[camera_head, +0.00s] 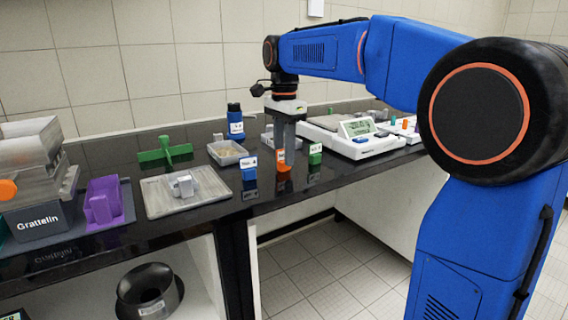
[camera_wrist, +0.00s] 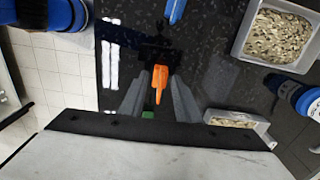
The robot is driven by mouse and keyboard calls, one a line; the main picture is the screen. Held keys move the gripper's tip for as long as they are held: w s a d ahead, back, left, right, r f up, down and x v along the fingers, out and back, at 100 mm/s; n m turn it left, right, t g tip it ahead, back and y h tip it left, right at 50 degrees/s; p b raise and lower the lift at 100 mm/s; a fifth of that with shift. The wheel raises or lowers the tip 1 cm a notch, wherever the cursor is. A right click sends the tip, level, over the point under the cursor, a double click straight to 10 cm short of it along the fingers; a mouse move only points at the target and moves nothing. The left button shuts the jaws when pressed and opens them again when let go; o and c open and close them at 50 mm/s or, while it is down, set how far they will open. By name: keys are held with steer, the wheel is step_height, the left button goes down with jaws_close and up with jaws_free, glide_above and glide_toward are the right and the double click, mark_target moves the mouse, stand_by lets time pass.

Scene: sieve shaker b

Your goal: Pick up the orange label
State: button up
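The orange label (camera_head: 282,164) is a small upright block with a white tag, standing near the front edge of the black bench between a blue and a green label. In the wrist view the orange label (camera_wrist: 158,83) lies between my two grey fingers, with a narrow dark gap on each side. My gripper (camera_head: 286,144) points straight down over it, fingertips at about its upper part. In the wrist view my gripper (camera_wrist: 159,80) is open around it. Whether either finger touches it is hard to tell.
The blue label (camera_head: 249,169) is close on the left, the green label (camera_head: 315,155) close on the right. A balance (camera_head: 360,140) is at right, a metal tray (camera_head: 160,205) at left.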

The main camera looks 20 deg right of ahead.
jaws_close()
steer(key=shift+r, duration=0.1)
